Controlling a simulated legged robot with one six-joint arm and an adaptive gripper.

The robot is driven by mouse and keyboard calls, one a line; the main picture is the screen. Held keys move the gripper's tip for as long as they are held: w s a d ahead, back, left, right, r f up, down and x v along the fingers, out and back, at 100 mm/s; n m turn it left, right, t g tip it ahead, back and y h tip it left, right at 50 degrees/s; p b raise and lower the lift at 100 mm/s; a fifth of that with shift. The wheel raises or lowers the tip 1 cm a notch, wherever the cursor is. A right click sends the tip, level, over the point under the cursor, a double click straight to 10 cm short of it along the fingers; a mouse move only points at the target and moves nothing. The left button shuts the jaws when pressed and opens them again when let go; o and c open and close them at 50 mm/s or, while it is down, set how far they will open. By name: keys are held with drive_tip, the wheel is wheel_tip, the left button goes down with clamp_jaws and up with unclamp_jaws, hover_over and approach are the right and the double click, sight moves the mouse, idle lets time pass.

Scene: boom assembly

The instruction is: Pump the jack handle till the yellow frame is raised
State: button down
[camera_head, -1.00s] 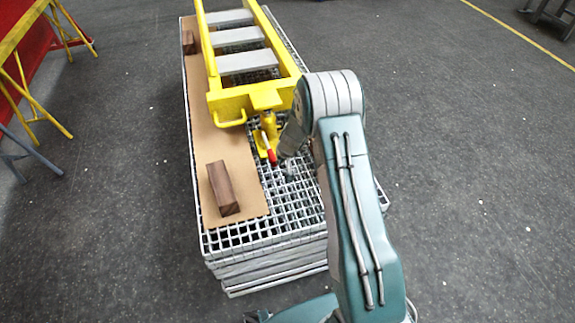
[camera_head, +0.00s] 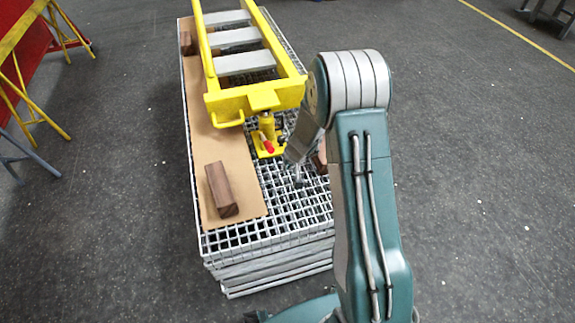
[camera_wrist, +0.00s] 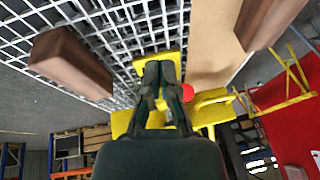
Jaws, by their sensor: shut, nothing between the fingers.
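The yellow frame (camera_head: 228,107), with grey cross slats, lies over the grating stack. A yellow jack (camera_head: 267,129) stands under the near end of the frame. Its handle has a red tip (camera_head: 268,147) that points toward the head camera. In the wrist view, the red tip (camera_wrist: 187,92) shows just right of my gripper, and part of the yellow jack shows behind the fingers. My gripper (camera_wrist: 165,68) is shut with nothing in it, beside the handle; I cannot tell whether they touch. In the head view my arm largely hides the gripper.
The stack of metal gratings (camera_head: 290,222) carries a brown board (camera_head: 240,170) with a dark wooden block (camera_head: 221,189) on it. Another block (camera_wrist: 70,62) lies on the grating, mostly hidden by my arm in the head view. Yellow trestles (camera_head: 25,80) stand at the left.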

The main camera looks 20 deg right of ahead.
drive_tip(key=shift+w, duration=0.1)
drive_tip(key=w+a+r+n+h, duration=0.1)
drive_tip(key=w+a+r, duration=0.2)
drive_tip(key=w+r, duration=0.2)
drive_tip(key=w+a+r+n+h, duration=0.1)
drive_tip(key=w+a+r+h, duration=0.1)
drive_tip(key=w+r, duration=0.3)
wheel_tip(320, 180, up, 4)
drive_tip(key=shift+a+f+n, duration=0.1)
drive_tip(key=shift+a+n, duration=0.2)
drive_tip(key=shift+a, duration=0.1)
drive_tip(key=shift+w, duration=0.1)
hover_over(267, 143)
drive_tip(key=a, duration=0.1)
wheel_tip(267, 143, down, 9)
drive_tip(key=f, duration=0.2)
drive_tip(key=s+f, duration=0.1)
drive_tip(key=shift+d, duration=0.3)
drive_tip(key=shift+s+f, duration=0.15)
drive_tip(key=shift+f, duration=0.3)
